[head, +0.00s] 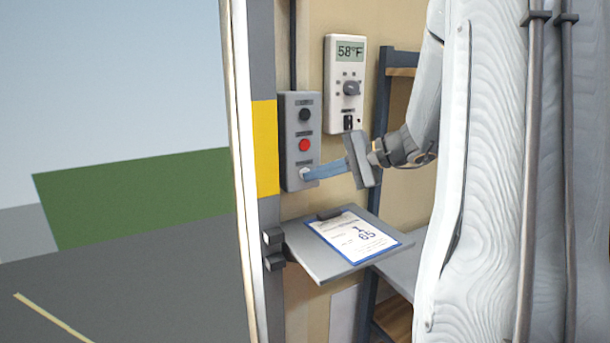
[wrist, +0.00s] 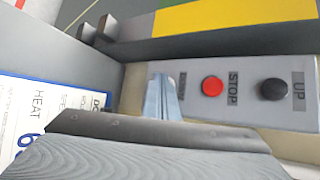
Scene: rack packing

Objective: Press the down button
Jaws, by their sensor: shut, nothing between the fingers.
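That lowest button (head: 303,173) is mostly hidden behind the fingertips. In the wrist view the fingertips (wrist: 161,88) cover it beside the red STOP button (wrist: 212,86) and the black UP button (wrist: 274,89); its label is too small to read. Whether the fingertips press it, I cannot tell.
A fold-out shelf (head: 318,267) with a clipboard (head: 352,237) juts out below the box. A thermostat-like panel (head: 345,85) reading 58°F hangs to the upper right. A yellow-banded post (head: 264,150) edges the left side, with open floor beyond.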

